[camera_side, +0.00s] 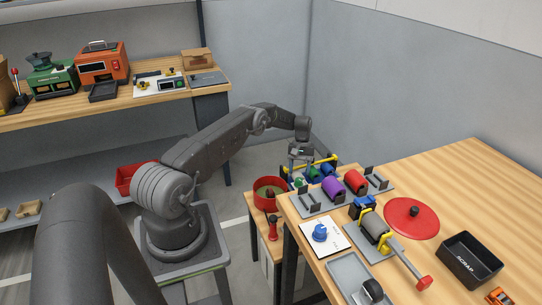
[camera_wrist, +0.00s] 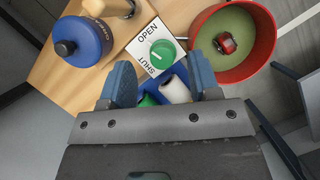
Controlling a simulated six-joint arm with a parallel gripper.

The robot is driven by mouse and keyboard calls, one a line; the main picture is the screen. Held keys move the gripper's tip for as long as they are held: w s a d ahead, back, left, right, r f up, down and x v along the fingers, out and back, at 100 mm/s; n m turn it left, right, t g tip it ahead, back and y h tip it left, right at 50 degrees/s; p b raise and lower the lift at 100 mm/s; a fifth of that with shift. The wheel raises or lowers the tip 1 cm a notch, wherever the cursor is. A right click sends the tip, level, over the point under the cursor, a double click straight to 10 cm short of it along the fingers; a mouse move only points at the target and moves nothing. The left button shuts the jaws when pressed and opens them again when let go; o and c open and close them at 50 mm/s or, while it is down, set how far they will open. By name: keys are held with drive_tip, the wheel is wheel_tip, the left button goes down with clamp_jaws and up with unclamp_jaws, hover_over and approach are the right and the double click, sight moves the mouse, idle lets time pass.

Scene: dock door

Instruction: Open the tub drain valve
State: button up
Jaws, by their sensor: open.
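The red tub (camera_wrist: 270,50), holding green contents and a small red object (camera_wrist: 226,43), is at the upper right of the wrist view. It also shows in the side view (camera_side: 262,203) on a low wooden bench. Beside it a round green knob (camera_wrist: 163,54) with a white line sits on a white plate (camera_wrist: 143,45) marked OPEN and SHUT. I cannot tell which word the line indicates. My gripper (camera_wrist: 160,64) is open, its blue fingers apart, with the knob beyond the gap between them. In the side view my gripper (camera_side: 301,157) hangs over the bench beside the tub.
A blue container (camera_wrist: 82,41) stands left of the plate. A white cylinder (camera_wrist: 174,89) on a blue part lies between my fingers in view. The higher table holds a blue knob (camera_side: 320,232), purple and red rollers, a red disc (camera_side: 411,217) and a black bin (camera_side: 470,260).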

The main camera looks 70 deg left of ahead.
drive_tip(key=s+a+r, duration=0.5)
drive_tip(key=s+r, duration=0.1)
drive_tip(key=s, duration=0.4)
drive_tip(key=shift+s+r, duration=0.25)
drive_tip(key=r+n+t+y, duration=0.2)
drive_tip(key=n+y, duration=0.2)
drive_tip(key=n, duration=0.3)
hover_over(299, 179)
wheel_tip(299, 179, down, 13)
drive_tip(key=shift+a+f, duration=0.1)
drive_tip(key=shift+f, duration=0.05)
